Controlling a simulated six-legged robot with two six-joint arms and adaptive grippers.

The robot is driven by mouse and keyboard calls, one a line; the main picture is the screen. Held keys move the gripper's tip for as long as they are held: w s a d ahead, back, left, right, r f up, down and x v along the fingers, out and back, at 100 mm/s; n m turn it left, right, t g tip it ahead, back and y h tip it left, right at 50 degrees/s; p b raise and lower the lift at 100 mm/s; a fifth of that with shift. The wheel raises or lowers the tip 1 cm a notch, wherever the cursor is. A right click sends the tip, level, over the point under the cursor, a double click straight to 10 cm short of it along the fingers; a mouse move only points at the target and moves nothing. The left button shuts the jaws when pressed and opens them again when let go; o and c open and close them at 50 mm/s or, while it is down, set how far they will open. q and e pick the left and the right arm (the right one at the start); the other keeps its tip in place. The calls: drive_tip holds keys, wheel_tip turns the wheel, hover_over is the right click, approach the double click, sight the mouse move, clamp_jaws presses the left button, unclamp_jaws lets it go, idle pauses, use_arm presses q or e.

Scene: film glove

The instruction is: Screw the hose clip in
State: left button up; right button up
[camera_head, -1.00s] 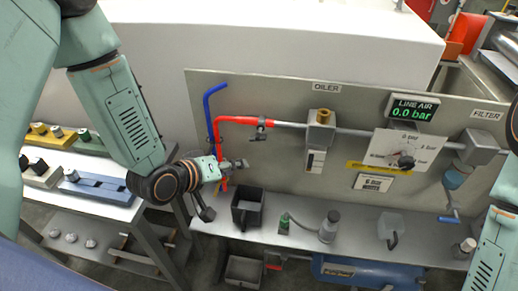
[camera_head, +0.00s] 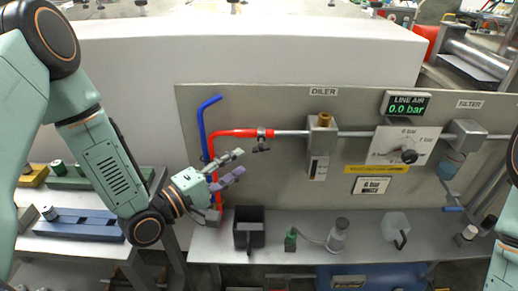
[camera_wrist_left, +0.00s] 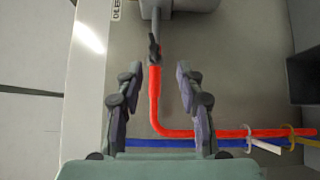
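The hose clip (camera_head: 262,141) is a small dark fitting at the end of the red hose (camera_head: 235,133), where it meets the grey pipe (camera_head: 291,133). In the left wrist view the clip (camera_wrist_left: 154,50) sits ahead of the fingertips, with the red hose (camera_wrist_left: 155,95) running back from it between the fingers. My left gripper (camera_head: 240,162) is just left of and below the clip, apart from it. In the wrist view the left gripper (camera_wrist_left: 158,75) is open and empty. My right arm shows only at the right edge; its gripper is out of view.
A blue hose (camera_head: 204,128) runs beside the red one on the grey panel (camera_head: 260,105). The oiler (camera_head: 321,135) stands right of the clip.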

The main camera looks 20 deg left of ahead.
sight(258, 152)
use_arm(q)
drive_tip(key=shift+n, duration=0.5)
drive_tip(key=x, duration=0.5)
drive_tip(key=b+x, duration=0.1)
drive_tip(key=x, duration=0.1)
drive_tip(key=shift+d+r, duration=0.35)
drive_tip(key=shift+d, duration=0.05)
drive_tip(key=shift+w, duration=0.45)
drive_tip(key=shift+d, duration=0.15)
drive_tip(key=shift+c, duration=0.3)
clamp_jaws()
